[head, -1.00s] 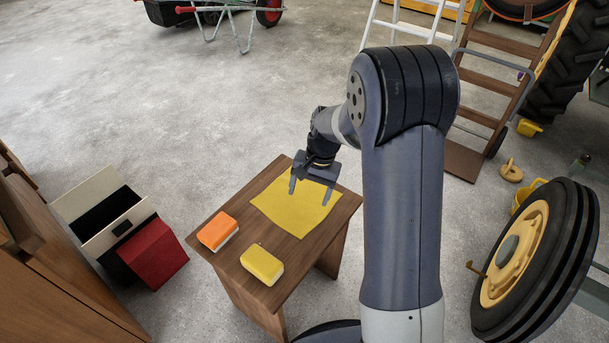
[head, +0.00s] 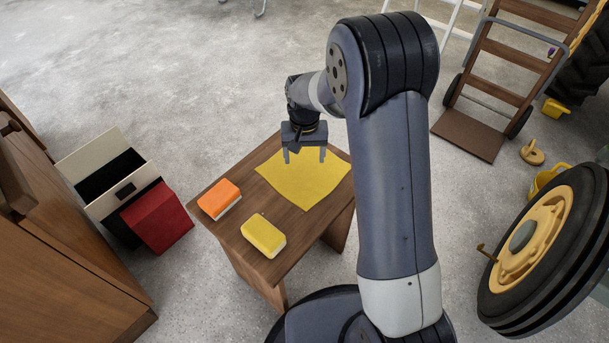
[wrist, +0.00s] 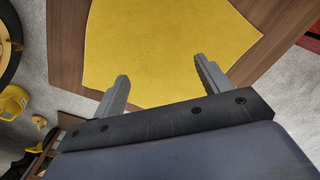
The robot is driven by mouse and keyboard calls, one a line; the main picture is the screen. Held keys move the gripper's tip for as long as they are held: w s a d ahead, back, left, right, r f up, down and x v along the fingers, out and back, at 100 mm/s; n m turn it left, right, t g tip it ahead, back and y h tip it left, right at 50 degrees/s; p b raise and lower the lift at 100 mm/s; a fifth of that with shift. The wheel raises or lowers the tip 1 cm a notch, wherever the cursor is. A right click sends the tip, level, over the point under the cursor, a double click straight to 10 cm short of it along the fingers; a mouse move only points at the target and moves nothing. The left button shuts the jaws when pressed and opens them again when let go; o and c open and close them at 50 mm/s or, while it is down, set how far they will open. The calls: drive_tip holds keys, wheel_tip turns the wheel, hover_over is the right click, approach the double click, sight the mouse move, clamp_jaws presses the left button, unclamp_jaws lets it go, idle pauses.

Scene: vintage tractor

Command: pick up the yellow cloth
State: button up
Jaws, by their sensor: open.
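The yellow cloth (head: 310,185) lies flat on the small wooden table (head: 237,240), towards its back right. It also fills much of the upper wrist view (wrist: 160,50). My gripper (head: 305,158) is open and empty above the cloth's far edge in the head view. In the wrist view its two fingers (wrist: 162,85) are spread apart, with the cloth between and beyond them. I cannot tell the exact height of the fingertips above the cloth.
A box with a red part (head: 156,216) stands left on the floor. A large wheel (head: 545,250) and a hand truck (head: 480,135) are at the right.

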drive_tip(key=shift+f+b, duration=0.5)
drive_tip(key=shift+f, duration=1.25)
drive_tip(key=shift+s+f, duration=0.1)
drive_tip(key=c, duration=1.4)
drive_tip(key=shift+c, duration=0.8)
wheel_tip(320, 180, up, 12)
drive_tip(key=p, duration=0.9)
clamp_jaws()
wheel_tip(320, 180, up, 10)
drive_tip(key=f+p, duration=0.1)
drive_tip(key=p, duration=0.7)
hover_over(305, 170)
drive_tip(key=shift+r+b, duration=0.1)
drive_tip(key=shift+b, duration=0.2)
